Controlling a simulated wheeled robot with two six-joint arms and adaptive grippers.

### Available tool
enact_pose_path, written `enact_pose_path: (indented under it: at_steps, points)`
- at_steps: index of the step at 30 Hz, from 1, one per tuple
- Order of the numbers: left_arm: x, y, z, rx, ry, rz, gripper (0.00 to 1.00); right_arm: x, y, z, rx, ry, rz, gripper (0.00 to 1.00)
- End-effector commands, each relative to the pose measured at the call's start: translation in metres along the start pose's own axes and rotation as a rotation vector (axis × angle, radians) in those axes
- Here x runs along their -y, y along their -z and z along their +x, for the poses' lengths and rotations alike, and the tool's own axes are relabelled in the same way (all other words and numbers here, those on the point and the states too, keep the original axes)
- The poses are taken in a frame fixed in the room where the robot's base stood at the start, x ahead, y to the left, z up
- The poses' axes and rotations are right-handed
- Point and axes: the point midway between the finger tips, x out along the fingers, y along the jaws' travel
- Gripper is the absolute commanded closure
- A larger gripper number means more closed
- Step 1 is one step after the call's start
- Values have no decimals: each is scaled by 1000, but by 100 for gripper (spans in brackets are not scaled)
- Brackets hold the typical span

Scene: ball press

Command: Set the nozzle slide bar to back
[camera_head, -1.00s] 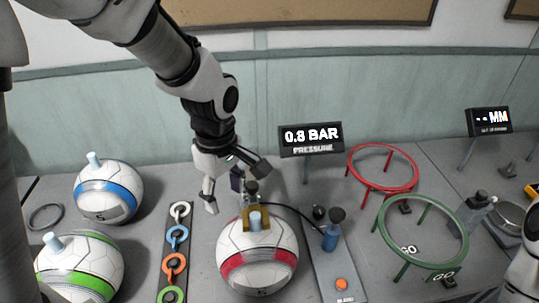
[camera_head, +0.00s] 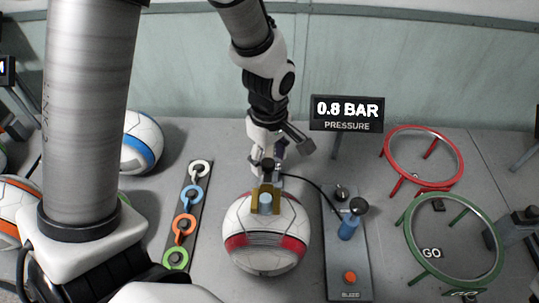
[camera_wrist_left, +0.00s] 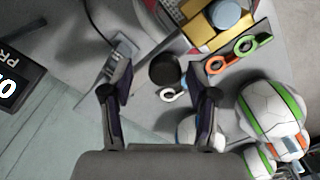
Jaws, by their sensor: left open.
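A red-banded white ball (camera_head: 266,245) sits on the table, with a gold bracket (camera_head: 256,190) and a pale blue cap (camera_head: 265,200) on top. A black knob (camera_head: 268,165) stands just behind the bracket. The slide bar itself cannot be clearly told apart from these parts. My left gripper (camera_head: 268,152) is above and behind the ball. In the left wrist view, its open fingers (camera_wrist_left: 160,92) stand on either side of the black knob (camera_wrist_left: 165,70), with gaps visible. The gold bracket (camera_wrist_left: 205,38) shows beyond the knob. My right gripper is not in view.
A pressure sign (camera_head: 347,113) reads 0.8 BAR. A pump panel (camera_head: 345,265) with an orange button stands right of the ball, joined by a black hose. Colored rings (camera_head: 184,225) lie left. Red (camera_head: 388,165) and green (camera_head: 410,215) hoops stand at right.

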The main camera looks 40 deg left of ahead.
Motion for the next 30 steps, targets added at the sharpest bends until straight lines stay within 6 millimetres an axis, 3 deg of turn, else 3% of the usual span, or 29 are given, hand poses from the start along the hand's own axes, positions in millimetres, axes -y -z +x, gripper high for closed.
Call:
enact_pose_path:
  at_steps: [3, 4, 8, 9, 19, 30]
  points:
    - [0, 0, -1, 0, -1, 0, 41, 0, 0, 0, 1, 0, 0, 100]
    - [0, 0, -1, 0, -1, 0, 48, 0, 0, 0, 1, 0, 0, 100]
    - [0, 0, -1, 0, 0, 0, 94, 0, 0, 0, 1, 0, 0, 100]
    - [0, 0, -1, 0, 1, 0, 100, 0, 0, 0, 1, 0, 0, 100]
    - [-9, 8, -1, 5, 2, 0, 100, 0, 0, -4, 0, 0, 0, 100]
    - [-68, 67, -1, 1, 1, -1, 100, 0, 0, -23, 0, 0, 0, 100]
